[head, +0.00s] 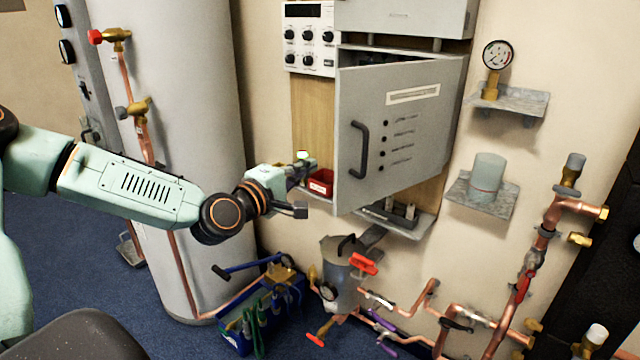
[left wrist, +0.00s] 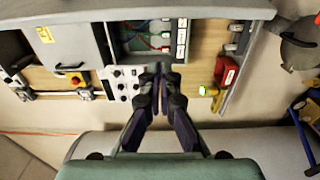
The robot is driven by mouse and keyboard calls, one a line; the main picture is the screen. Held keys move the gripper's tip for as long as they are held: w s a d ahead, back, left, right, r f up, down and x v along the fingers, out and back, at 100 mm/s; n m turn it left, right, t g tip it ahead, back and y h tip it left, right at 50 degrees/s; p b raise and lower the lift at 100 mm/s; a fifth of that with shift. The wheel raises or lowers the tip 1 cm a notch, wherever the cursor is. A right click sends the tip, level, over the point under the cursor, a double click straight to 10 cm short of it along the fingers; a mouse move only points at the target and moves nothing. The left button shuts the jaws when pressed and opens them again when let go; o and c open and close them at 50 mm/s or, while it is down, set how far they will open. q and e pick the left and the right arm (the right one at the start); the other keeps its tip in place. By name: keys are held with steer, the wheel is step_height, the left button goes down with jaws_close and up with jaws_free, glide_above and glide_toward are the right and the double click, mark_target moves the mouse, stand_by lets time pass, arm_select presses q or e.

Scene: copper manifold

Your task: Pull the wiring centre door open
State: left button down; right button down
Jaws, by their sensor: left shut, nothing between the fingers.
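The wiring centre door (head: 405,125) is a grey panel with a white label and several dark dots. It stands partly open, its left edge swung out from the wall. A dark bar handle (head: 360,150) is on its left side. My left gripper (head: 303,168) is to the left of the door and below the handle, apart from it. In the left wrist view the fingers (left wrist: 160,78) are together and empty. Beyond them shows the open wiring centre interior (left wrist: 150,40) with coloured wires. A grey band across the top seems to be the door. My right gripper is not in view.
A red bin (head: 320,183) sits on a shelf just beyond the left gripper. A white knob panel (head: 308,38) is above left of the door. A grey cylinder tank (head: 190,120) stands left. Copper pipes and a blue tool crate (head: 262,318) are below.

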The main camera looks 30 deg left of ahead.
arm_select(q)
steer(key=d+b, duration=0.1)
steer(key=d, duration=0.3)
steer(key=shift+f+b, duration=0.15)
steer(key=shift+b, duration=0.15)
steer(key=shift+s, duration=0.1)
